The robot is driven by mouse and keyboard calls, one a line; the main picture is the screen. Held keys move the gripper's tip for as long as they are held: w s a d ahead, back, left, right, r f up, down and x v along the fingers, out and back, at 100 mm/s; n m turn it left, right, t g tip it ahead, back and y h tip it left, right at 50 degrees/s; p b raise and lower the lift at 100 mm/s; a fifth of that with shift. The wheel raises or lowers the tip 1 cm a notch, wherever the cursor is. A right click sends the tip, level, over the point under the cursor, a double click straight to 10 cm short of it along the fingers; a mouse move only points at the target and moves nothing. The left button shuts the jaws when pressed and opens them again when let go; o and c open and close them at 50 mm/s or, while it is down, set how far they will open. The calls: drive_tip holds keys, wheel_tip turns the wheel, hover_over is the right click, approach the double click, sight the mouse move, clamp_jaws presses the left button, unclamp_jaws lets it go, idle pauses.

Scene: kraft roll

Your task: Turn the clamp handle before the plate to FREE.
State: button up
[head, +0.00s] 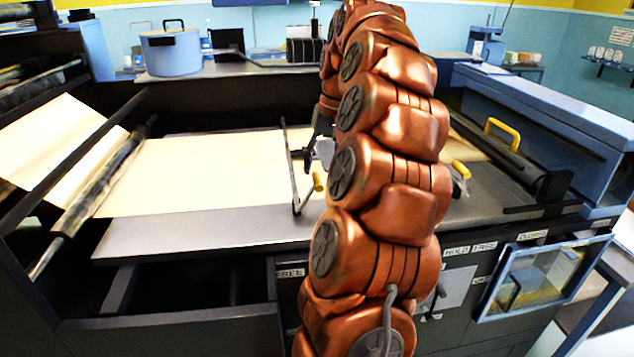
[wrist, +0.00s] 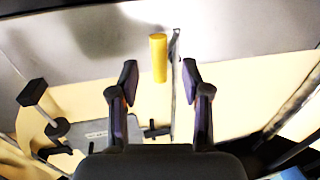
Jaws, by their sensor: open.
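A yellow handle (head: 318,182) stands at the front end of a thin dark bar that lies across the cream paper, left of my arm in the head view. A yellow grip (wrist: 158,58) also shows in the wrist view, ahead of and between my fingertips, beside a thin metal bar. My gripper (wrist: 159,80) is open and empty, its fingers apart from the grip. In the head view my gripper (head: 316,145) is partly hidden behind my arm. A second yellow handle (head: 461,170) shows right of my arm. HOLD and FREE labels (head: 470,249) sit on the front edge.
The cream paper (head: 210,170) spreads over the bench, with a dark roller (head: 100,185) at left. A yellow-handled dark bar (head: 505,150) lies at right. A grey plate (wrist: 100,135) with dark knobs shows low in the wrist view. A blue pot (head: 170,52) stands behind.

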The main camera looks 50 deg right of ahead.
sight(318, 179)
drive_tip(key=shift+w+a+f+p, duration=0.1)
drive_tip(key=shift+f+p, duration=0.1)
drive_tip(key=shift+f, duration=0.6)
drive_tip(key=shift+w+a+f+p, duration=0.15)
drive_tip(key=shift+f+p, duration=0.05)
drive_tip(key=shift+f, duration=0.55)
drive_tip(key=shift+w+a+f+p, duration=0.1)
drive_tip(key=shift+f+p, duration=0.1)
drive_tip(key=shift+f, duration=0.6)
clamp_jaws()
